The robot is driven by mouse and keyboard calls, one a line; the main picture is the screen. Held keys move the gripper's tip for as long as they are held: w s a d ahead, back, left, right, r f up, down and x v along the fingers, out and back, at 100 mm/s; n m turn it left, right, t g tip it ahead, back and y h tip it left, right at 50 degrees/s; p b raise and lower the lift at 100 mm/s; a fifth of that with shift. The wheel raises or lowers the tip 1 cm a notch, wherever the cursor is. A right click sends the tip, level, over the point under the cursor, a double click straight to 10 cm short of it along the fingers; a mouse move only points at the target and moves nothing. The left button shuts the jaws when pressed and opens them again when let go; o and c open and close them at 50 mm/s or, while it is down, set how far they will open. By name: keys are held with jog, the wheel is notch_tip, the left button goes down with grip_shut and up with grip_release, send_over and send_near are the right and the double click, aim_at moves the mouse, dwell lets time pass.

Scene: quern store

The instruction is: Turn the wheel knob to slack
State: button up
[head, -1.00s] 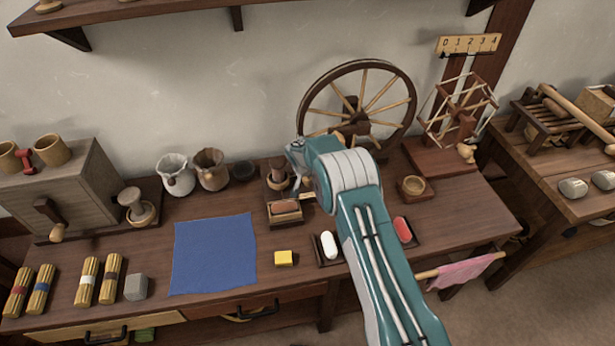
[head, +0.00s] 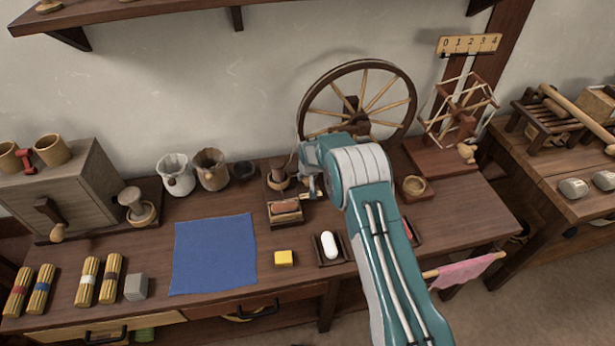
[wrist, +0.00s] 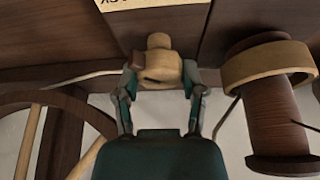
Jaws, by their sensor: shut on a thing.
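The wheel knob (wrist: 161,60) is a small pale wooden piece in the middle of the wrist view. My gripper (wrist: 160,75) has a finger on each side and is shut on it. In the head view my gripper (head: 311,185) is at the spinning wheel's base, and the knob is hard to make out behind it. The spinning wheel (head: 352,66) stands at the back of the bench; part of its rim (wrist: 20,98) shows left in the wrist view. A pale label (wrist: 150,3) above the knob is cut off, its letters upside down.
A brown spool (wrist: 281,112) with a pale ring is close right of the knob in the wrist view. On the bench are a blue cloth (head: 213,254), a yellow block (head: 284,258) and a white piece in a tray (head: 321,262). A wooden reel (head: 458,112) stands to the right.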

jog(key=shift+s+f+n, duration=0.25)
jog(key=shift+f+n, duration=0.05)
jog(key=shift+f, duration=0.05)
jog(key=o, duration=1.2)
jog(key=shift+c, duration=0.2)
jog(key=shift+w+a+r, duration=0.1)
jog(key=shift+r, duration=0.1)
jog(key=shift+r, duration=0.1)
jog(key=shift+r, duration=0.3)
jog(key=v, duration=1.1)
